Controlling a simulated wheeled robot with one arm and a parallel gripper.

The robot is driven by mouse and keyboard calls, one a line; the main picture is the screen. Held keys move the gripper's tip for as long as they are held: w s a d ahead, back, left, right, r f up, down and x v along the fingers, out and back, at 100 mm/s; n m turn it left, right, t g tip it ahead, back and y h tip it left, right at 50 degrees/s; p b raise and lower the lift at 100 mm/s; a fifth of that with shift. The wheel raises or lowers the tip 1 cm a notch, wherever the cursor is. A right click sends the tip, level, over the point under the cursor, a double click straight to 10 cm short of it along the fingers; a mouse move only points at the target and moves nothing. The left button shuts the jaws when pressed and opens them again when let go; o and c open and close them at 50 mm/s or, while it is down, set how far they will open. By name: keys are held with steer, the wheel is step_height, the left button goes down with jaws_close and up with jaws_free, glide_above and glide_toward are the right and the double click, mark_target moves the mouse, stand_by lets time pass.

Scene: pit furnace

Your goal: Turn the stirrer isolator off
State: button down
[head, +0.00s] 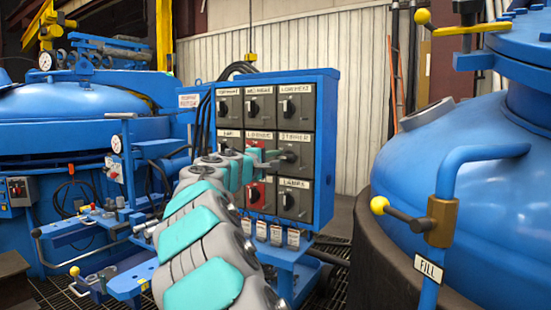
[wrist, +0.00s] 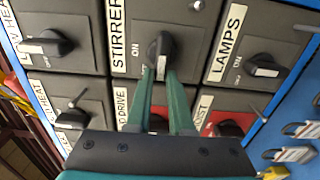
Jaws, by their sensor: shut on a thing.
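The stirrer isolator (head: 288,157) is a black rotary knob on a grey plate in the middle row, right column of the blue panel. Its STIRRER label shows in both views. In the wrist view its knob (wrist: 160,48) is at the top centre, with a white mark at its lower end between my fingertips. ON is readable beside it; the other marking is partly covered. My gripper (wrist: 162,76) has its two teal fingers shut on the knob. In the head view my gripper (head: 270,158) reaches the knob from the left.
The LAMPS isolator (wrist: 262,66) is right beside it in the wrist view, and a red-plated switch (wrist: 228,128) is close to my fingers. Padlocks (wrist: 303,130) hang along the panel edge. A large blue vessel (head: 480,190) with a FILL valve handle (head: 405,216) stands right.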

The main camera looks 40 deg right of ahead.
steer(key=shift+a, duration=0.1)
steer(key=c, duration=0.8)
jaws_free()
steer(key=b+v, duration=0.1)
steer(key=v, duration=0.6)
steer(key=shift+a, duration=0.35)
steer(key=shift+s, duration=0.1)
steer(key=shift+f, duration=0.1)
